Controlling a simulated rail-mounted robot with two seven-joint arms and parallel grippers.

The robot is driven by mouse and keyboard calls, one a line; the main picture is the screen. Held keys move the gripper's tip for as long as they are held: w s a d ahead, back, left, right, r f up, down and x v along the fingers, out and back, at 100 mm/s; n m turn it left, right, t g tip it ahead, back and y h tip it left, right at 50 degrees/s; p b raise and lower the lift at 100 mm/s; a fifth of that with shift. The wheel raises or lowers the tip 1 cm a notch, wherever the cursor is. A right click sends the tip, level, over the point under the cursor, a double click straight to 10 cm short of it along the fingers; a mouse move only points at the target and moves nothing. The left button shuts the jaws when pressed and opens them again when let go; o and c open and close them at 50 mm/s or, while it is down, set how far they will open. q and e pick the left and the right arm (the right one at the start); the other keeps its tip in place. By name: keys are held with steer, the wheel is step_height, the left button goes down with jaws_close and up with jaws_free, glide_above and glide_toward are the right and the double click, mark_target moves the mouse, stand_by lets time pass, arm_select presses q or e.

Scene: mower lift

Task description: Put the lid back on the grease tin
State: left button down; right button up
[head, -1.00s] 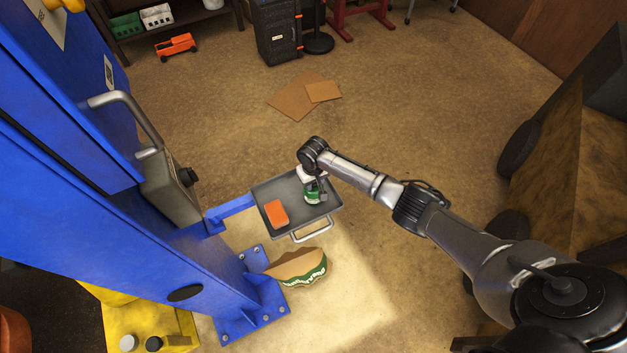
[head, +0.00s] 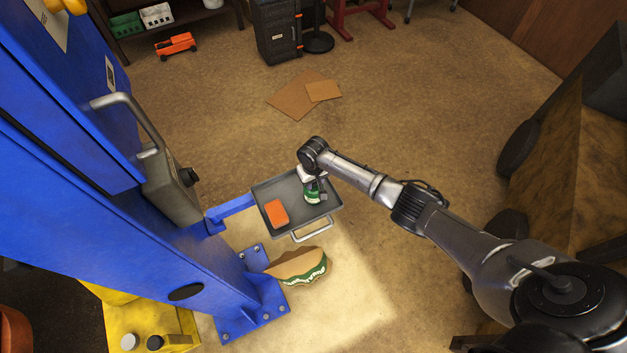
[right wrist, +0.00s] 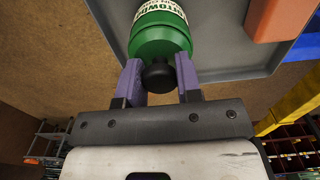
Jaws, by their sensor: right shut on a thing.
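The green grease tin (head: 313,195) with a white label stands on the grey tray (head: 285,184), towards its right side. In the right wrist view, the green lid (right wrist: 160,42) with its black knob (right wrist: 158,76) lines up with the tin's labelled body (right wrist: 158,10). I cannot tell whether the lid sits fully down. My right gripper (right wrist: 159,82) is shut on the knob, with a purple finger pad on each side. In the head view my right gripper (head: 314,180) is over the tin and hides part of it. My left gripper is not in view.
An orange block (head: 276,213) lies on the tray left of the tin. The tray joins the blue lift post (head: 190,255) by a blue arm (head: 232,211). A brown and green object (head: 300,266) lies on the floor below the tray. The floor beyond is mostly clear, with flat cardboard (head: 297,97).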

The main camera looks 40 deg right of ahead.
steer(key=o, duration=1.5)
steer(key=shift+r+p, duration=0.55)
steer(key=shift+p, duration=0.05)
steer(key=shift+r+p, duration=2)
steer(key=shift+p, duration=0.15)
steer(key=shift+r+p, duration=0.95)
